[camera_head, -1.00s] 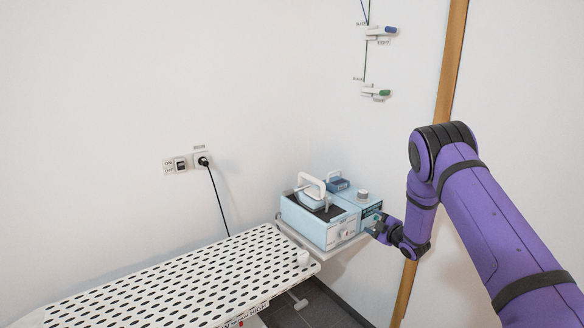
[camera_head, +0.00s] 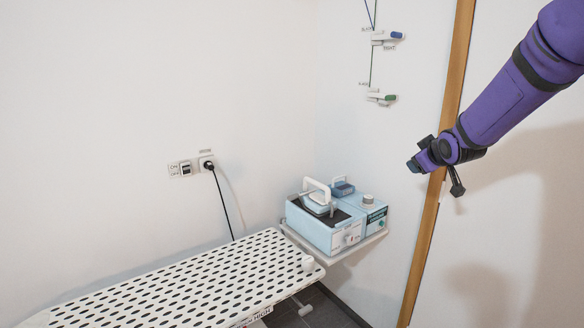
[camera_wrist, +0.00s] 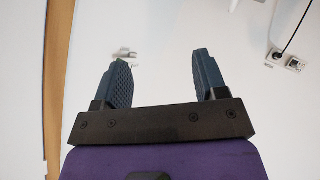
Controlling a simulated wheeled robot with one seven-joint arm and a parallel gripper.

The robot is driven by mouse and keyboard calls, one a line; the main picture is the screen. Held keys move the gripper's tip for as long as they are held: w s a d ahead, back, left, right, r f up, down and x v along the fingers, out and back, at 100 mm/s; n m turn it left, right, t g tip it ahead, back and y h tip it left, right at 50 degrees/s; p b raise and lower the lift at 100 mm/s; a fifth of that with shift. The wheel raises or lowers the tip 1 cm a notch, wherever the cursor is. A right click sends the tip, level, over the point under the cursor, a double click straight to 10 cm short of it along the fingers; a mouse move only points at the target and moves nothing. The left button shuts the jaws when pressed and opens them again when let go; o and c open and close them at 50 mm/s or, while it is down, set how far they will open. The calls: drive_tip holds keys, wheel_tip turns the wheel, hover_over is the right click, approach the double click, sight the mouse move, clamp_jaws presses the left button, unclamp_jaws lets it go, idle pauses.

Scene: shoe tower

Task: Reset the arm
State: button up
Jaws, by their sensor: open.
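My gripper (camera_head: 416,166) is raised in the air in front of the white wall, to the right of and above the light-blue steam iron station. In the wrist view my gripper (camera_wrist: 160,75) shows two dark blue-grey ribbed fingers spread apart, with nothing between them. The purple arm reaches in from the upper right. The iron station (camera_head: 335,232) stands on a shelf at the end of the ironing board (camera_head: 190,285). A white-handled iron (camera_head: 317,195) rests on top of it.
A wall socket with a black plug (camera_head: 208,165) and a switch (camera_head: 185,170) are on the left wall. A wooden strip (camera_head: 432,200) runs up the wall behind my arm.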

drive_tip(key=s+a+r+m+g, duration=0.15)
drive_tip(key=s+r, duration=0.25)
drive_tip(key=s, duration=0.7)
drive_tip(key=s+r+m+g, duration=0.2)
drive_tip(key=s+r+m, duration=0.1)
drive_tip(key=s, duration=0.8)
drive_tip(key=s+a+f+m+g, duration=0.1)
drive_tip(key=s, duration=0.9)
drive_tip(key=s+a+f+m+g, duration=0.1)
drive_tip(key=s+a+g, duration=0.1)
drive_tip(key=s, duration=0.8)
drive_tip(key=shift+s+a, duration=0.25)
drive_tip(key=shift+s, duration=0.1)
